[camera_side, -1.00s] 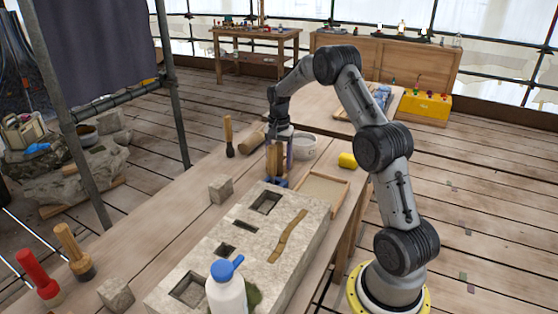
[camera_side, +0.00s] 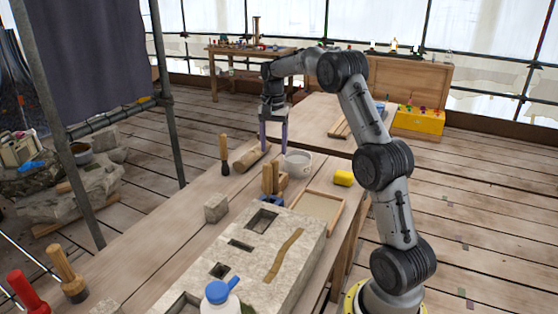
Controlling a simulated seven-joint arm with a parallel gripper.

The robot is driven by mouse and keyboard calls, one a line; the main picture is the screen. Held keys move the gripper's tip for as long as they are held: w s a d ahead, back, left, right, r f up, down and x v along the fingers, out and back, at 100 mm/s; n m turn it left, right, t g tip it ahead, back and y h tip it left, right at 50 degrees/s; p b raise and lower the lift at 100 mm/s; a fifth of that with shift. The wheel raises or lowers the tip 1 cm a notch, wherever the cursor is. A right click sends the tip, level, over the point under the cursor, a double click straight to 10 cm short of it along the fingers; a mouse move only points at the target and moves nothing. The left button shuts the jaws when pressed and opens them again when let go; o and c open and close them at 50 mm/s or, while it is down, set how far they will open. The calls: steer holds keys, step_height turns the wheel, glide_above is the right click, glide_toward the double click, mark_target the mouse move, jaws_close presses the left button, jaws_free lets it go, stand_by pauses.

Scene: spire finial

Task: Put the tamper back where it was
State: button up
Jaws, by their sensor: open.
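An upright wooden piece (camera_side: 267,179), which looks like the tamper, stands at the far end of the pale stone block (camera_side: 226,262). A small blue holder (camera_side: 270,200) shows at its foot. I cannot tell whether the piece sits in the holder or just behind it. A second wooden block (camera_side: 280,183) is close beside it. My gripper (camera_side: 274,150) is open and empty, its purple fingers pointing down above and behind the wooden piece, apart from it.
A white tub (camera_side: 297,162) stands close right of my gripper, and a wooden roll (camera_side: 250,158) lies to the left. A dark-ended wooden tool (camera_side: 224,153) stands upright. A shallow wooden tray (camera_side: 319,206), a yellow object (camera_side: 343,178) and a white bottle (camera_side: 220,297) are also around.

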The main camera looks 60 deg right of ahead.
steer(key=a+r+n, duration=0.1)
steer(key=a+r, duration=0.1)
steer(key=s+a+r, duration=0.1)
steer(key=a, duration=0.2)
steer(key=a+r+n, duration=0.1)
steer(key=a+r, duration=0.1)
steer(key=shift+s+a+r+n+t+h, duration=0.3)
steer(key=shift+s+a+t, duration=0.05)
steer(key=shift+t, duration=0.05)
steer(key=s+a+r+n+t, duration=0.1)
steer(key=s+a+r+n, duration=0.15)
steer(key=a, duration=0.25)
steer(key=s+a+r+n+t, duration=0.1)
steer(key=s+a+r+n, duration=0.1)
steer(key=s+a, duration=0.3)
steer(key=s+a+f+n+t, duration=0.1)
steer(key=s+a+f+n, duration=0.1)
steer(key=s+a+n, duration=0.2)
steer(key=s+a+f+n+t, duration=0.1)
steer(key=s+a+f+n, duration=0.1)
steer(key=s+a+n, duration=0.3)
steer(key=shift+s+a+f+t, duration=0.4)
steer(key=shift+s+a, duration=1.25)
steer(key=shift+s, duration=1.75)
